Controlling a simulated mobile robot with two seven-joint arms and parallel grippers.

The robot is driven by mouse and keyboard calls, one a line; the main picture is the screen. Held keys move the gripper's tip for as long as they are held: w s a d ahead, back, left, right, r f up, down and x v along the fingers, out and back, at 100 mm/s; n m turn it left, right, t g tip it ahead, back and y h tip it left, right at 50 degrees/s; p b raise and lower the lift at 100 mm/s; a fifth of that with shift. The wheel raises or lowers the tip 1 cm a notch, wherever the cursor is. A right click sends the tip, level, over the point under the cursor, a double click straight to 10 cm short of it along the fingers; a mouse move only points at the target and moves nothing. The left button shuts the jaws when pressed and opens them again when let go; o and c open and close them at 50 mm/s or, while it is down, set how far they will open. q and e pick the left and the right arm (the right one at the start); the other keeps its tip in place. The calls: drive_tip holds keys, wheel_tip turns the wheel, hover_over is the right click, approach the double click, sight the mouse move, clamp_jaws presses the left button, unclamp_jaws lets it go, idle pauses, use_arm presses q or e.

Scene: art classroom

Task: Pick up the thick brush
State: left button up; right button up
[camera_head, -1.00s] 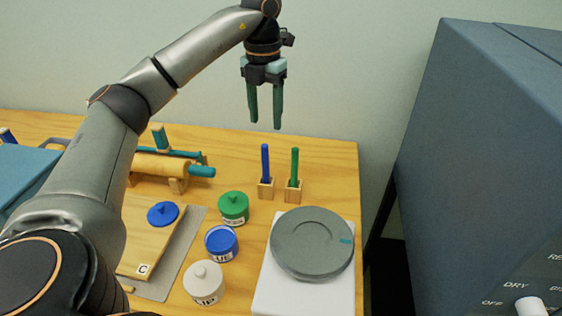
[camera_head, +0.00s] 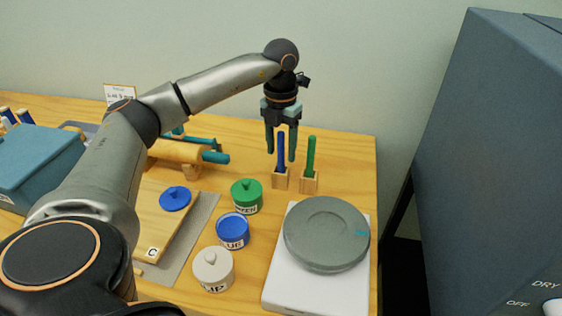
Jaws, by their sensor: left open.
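Two upright brush-like tools stand in small wooden holders near the back right of the table: one with a blue handle (camera_head: 281,156) and one with a green handle (camera_head: 310,157). Which is the thick brush I cannot tell for sure; the green handle looks slightly thicker. My left gripper (camera_head: 280,154) is open and points down. In the picture its two dark green fingers lie on either side of the blue handle's top, with no clear contact. My right gripper is not in view.
A grey disc (camera_head: 326,233) lies on a white base (camera_head: 292,285) in front of the holders. Green (camera_head: 247,199), blue (camera_head: 233,234) and white (camera_head: 213,269) jars stand to the left. A wooden roller (camera_head: 178,152) lies behind them. A large blue-grey cabinet (camera_head: 480,140) stands at right.

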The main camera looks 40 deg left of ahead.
use_arm(q)
drive_tip(key=shift+c, duration=0.3)
clamp_jaws()
idle(0.4)
